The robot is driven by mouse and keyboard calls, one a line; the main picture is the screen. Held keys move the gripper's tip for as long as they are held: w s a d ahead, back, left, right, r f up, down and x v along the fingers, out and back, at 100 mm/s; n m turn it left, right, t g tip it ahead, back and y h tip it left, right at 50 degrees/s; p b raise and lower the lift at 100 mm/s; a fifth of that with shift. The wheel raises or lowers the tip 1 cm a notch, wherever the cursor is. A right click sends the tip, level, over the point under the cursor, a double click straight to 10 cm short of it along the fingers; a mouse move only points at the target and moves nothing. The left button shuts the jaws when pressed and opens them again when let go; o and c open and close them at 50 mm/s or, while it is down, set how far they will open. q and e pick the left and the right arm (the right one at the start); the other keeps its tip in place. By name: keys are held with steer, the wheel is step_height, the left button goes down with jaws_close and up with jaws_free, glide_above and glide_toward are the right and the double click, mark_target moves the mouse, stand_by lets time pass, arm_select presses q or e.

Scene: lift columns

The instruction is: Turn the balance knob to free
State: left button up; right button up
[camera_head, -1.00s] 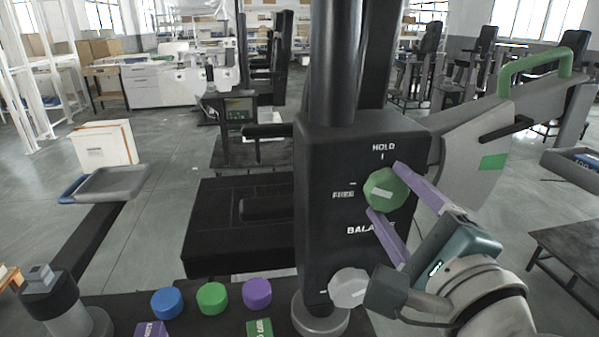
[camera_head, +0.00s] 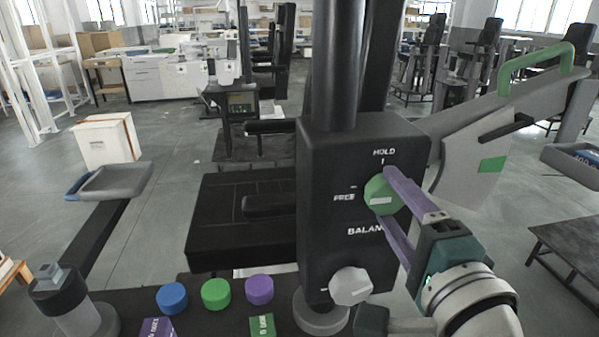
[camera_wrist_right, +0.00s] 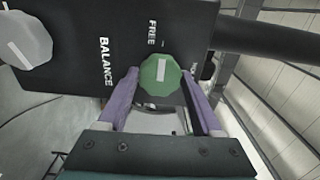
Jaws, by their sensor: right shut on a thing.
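The green balance knob (camera_head: 381,193) sits on the front of the black column box (camera_head: 335,215), below the HOLD label and right of the FREE label. Its white mark lies nearly level in the head view, along the line toward FREE. The knob also shows in the right wrist view (camera_wrist_right: 160,74), its mark running toward the FREE lettering (camera_wrist_right: 152,32). My right gripper (camera_head: 388,196) is shut on the knob, one purple finger on each side. My left gripper is not in view.
A pale grey knob (camera_head: 350,286) sits lower on the box. Blue (camera_head: 172,298), green (camera_head: 216,294) and purple (camera_head: 259,290) buttons stand at the lower left. A grey arm with a green handle (camera_head: 536,67) extends to the right.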

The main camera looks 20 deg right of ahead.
steer(key=o, duration=1.4)
steer(key=b+v, duration=0.2)
steer(key=v, duration=0.8)
steer(key=shift+d+b, duration=0.1)
steer(key=shift+b, duration=0.2)
